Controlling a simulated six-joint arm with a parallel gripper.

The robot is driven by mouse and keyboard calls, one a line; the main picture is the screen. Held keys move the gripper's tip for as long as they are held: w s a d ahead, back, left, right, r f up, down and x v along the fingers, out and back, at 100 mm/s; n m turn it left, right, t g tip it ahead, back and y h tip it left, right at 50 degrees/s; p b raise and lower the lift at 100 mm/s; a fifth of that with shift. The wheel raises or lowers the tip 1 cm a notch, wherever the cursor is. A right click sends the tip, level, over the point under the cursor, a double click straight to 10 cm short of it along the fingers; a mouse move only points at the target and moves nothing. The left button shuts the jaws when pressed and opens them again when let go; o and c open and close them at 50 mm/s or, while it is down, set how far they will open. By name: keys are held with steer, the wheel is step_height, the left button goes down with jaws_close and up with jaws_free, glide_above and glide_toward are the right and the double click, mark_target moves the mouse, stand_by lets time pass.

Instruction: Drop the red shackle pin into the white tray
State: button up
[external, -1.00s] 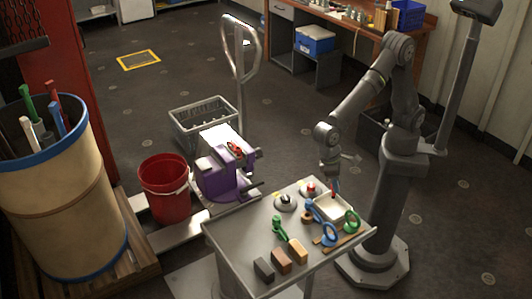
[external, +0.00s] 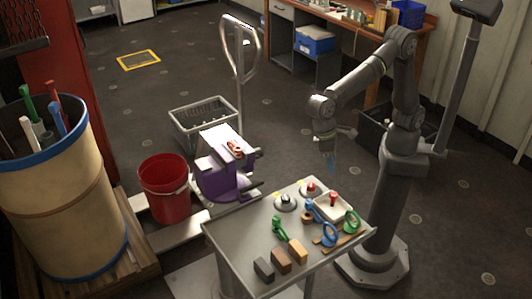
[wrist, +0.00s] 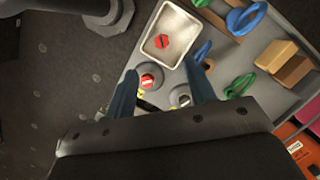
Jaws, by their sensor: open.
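The red shackle pin (external: 333,200) stands in the white tray (external: 342,211) at the back right of the grey table. In the wrist view the pin shows as a red head (wrist: 162,41) inside the tray (wrist: 181,28), apart from its walls. My gripper (external: 331,163) is above the tray and clear of the pin. In the wrist view its blue fingers (wrist: 160,66) are spread, with nothing held between them.
Two round grey bases, one with a red top (external: 311,188), stand left of the tray. Green and blue shackles (external: 329,235) lie near it, and several blocks (external: 281,260) line the front edge. A purple vise-like stand (external: 222,180) is beyond the table.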

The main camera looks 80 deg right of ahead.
steer(key=v, duration=0.7)
stand_by(0.3)
steer(key=x, duration=1.7)
steer(key=shift+s+d+f, duration=0.1)
steer(key=shift+f, duration=0.1)
steer(key=shift+r, duration=0.95)
